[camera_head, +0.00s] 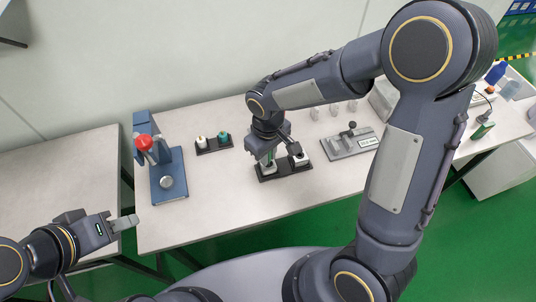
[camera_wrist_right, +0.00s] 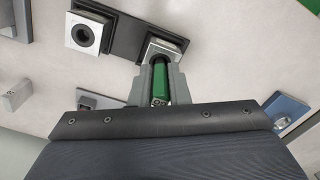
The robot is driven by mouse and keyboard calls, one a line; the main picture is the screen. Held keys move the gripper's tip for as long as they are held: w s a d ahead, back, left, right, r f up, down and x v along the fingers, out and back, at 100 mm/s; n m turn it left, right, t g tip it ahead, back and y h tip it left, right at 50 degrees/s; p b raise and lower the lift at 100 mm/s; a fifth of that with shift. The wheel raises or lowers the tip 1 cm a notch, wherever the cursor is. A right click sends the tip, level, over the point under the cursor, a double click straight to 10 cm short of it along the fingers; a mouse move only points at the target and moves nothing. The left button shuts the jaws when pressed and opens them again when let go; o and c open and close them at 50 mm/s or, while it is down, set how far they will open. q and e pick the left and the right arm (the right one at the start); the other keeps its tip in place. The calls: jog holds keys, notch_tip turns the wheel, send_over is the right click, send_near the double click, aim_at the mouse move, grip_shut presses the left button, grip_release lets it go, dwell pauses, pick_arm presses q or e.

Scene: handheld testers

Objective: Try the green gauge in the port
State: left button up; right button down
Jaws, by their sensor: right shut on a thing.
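My right gripper (camera_head: 271,152) is over the dark base plate (camera_head: 285,170) on the table. It is shut on the green gauge (camera_wrist_right: 173,82), which shows between its fingers in the right wrist view. The gauge's far end is at a silver block (camera_wrist_right: 162,47) on that plate. I cannot tell how far it sits inside the block. A second silver block (camera_wrist_right: 82,33) with a round dark hole stands beside it on the plate, its hole empty. My left gripper (camera_head: 130,221) is away at the lower left, off the table's front edge, with nothing seen in it.
A dark rack (camera_head: 213,146) with a white-topped and a teal-topped piece stands left of the plate. A blue press (camera_head: 169,178) with a red knob is further left. A grey lever fixture (camera_head: 350,146) stands to the right. The table front is clear.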

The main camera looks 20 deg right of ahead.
jog(key=shift+r+p, duration=2.2)
jog(key=shift+r, duration=0.75)
